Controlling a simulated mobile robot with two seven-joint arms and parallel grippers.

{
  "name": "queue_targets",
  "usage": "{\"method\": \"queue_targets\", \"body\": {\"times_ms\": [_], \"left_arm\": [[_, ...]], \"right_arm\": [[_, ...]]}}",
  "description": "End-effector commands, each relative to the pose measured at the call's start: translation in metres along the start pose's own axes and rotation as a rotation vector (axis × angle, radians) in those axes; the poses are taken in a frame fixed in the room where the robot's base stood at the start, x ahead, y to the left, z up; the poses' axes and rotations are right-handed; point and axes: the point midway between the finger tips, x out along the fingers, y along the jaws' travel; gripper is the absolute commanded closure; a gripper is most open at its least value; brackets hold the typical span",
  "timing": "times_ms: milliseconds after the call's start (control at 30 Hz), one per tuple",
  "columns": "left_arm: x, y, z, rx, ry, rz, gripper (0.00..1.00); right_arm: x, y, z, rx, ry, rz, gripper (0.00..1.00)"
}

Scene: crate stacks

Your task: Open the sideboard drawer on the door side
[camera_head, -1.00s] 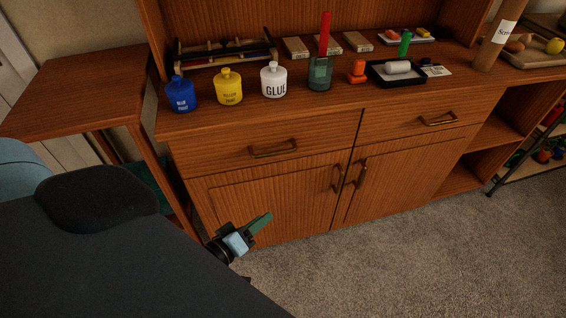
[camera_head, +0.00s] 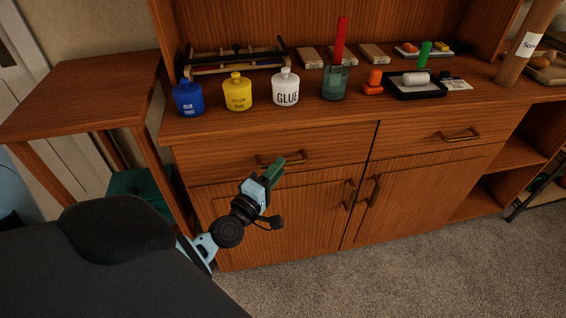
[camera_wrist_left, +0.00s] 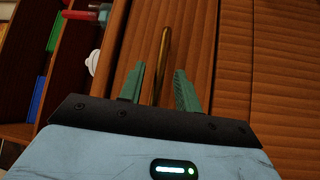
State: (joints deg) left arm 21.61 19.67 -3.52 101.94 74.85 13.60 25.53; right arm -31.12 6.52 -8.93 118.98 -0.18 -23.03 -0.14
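The sideboard (camera_head: 345,120) has two upper drawers side by side. The left drawer (camera_head: 225,152), nearer the white door (camera_head: 12,55), is shut. Its bronze bar handle (camera_head: 299,155) is partly hidden behind my left gripper (camera_head: 276,171). In the left wrist view the handle (camera_wrist_left: 163,50) runs between the two green fingers of my left gripper (camera_wrist_left: 158,88), which are apart, with gaps on both sides. I cannot tell how deep the handle sits between them. The right drawer (camera_head: 420,137) is also shut, with its own handle (camera_head: 459,136). My right gripper is out of view.
Blue (camera_head: 188,100), yellow (camera_head: 238,93) and white glue (camera_head: 285,88) bottles stand near the top's front edge, with a jar (camera_head: 335,84) beside them. Cupboard doors (camera_head: 290,215) lie below the drawers. A side table (camera_head: 85,95) stands left. The carpet (camera_head: 400,260) in front is clear.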

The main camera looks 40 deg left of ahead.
Motion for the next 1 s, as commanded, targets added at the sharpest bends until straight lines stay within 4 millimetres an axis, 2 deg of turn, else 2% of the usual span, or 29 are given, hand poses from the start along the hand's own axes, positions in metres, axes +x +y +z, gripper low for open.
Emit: {"method": "queue_targets", "body": {"times_ms": [100, 233, 600, 867, 1000], "left_arm": [[0.016, 0.001, 0.000, 0.001, 0.000, 0.002, 0.67], [0.026, 0.000, 0.001, 0.000, -0.002, 0.000, 0.67], [0.031, -0.001, 0.001, 0.001, -0.002, -0.001, 0.67], [0.031, 0.000, 0.001, 0.001, -0.002, -0.001, 0.99], [0.031, -0.001, 0.001, 0.001, -0.002, -0.001, 1.00]], "right_arm": [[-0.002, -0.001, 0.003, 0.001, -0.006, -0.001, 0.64], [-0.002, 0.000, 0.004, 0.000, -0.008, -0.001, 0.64], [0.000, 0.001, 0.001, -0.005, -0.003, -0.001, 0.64], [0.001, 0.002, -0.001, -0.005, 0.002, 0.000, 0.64], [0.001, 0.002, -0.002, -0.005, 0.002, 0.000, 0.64]]}}
